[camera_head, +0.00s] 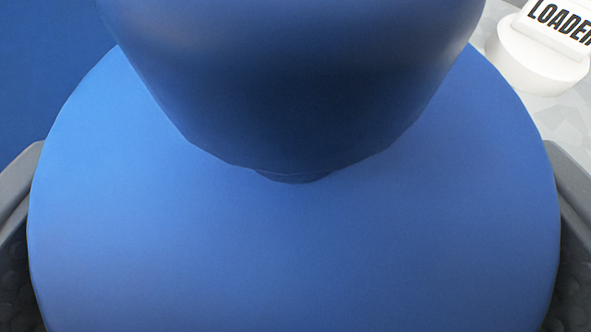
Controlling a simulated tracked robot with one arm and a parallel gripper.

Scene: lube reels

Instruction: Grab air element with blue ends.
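A large smooth blue round piece (295,250) fills most of the view, very close to the camera. It looks like a blue end of the air element. A darker blue rounded body (300,80) rises above it at the top and runs out of the frame. My gripper (296,215) has its two dark grey fingers wide apart at the left and right edges, one on each side of the blue piece. Both fingers are cut off by the frame. The blue edge meets or overlaps both fingers, and I cannot tell whether they press on it. The middle of the element is not visible.
A white round object (540,60) with a black "LOADER"-like label, partly cut off, is at the top right on a light grey surface (560,112). A flat dark blue surface (45,60) fills the top left.

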